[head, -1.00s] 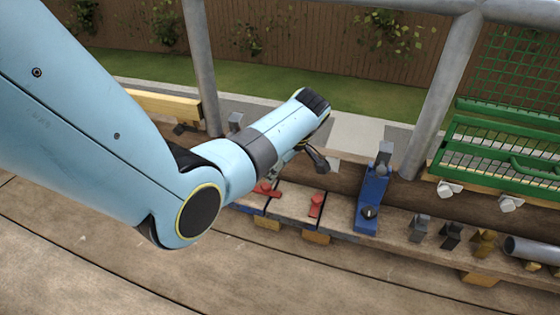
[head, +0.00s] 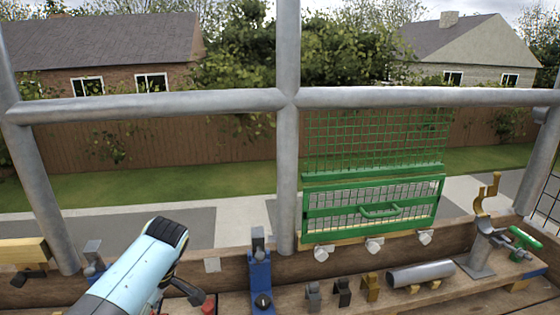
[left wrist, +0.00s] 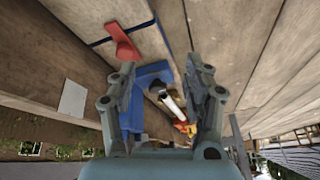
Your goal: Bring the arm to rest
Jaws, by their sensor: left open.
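My left arm comes in from the bottom left in the head view, light blue with a dark end. My left gripper (head: 188,292) shows there as dark fingers, partly cut off by the lower edge. In the left wrist view the two grey fingers of the left gripper (left wrist: 160,68) stand apart with nothing held between them. Beyond them lie a blue fixture (left wrist: 152,74) and a red piece (left wrist: 122,42). I cannot tell how far the fingers are from the blue fixture. My right gripper is in neither view.
A blue stand (head: 261,278) is beside my left gripper on the plank. Several small clips, a grey pipe (head: 421,274) and a grey post with a yellow hook (head: 488,195) lie further right. Scaffold tubes (head: 288,150) and a green mesh gate (head: 372,208) stand behind.

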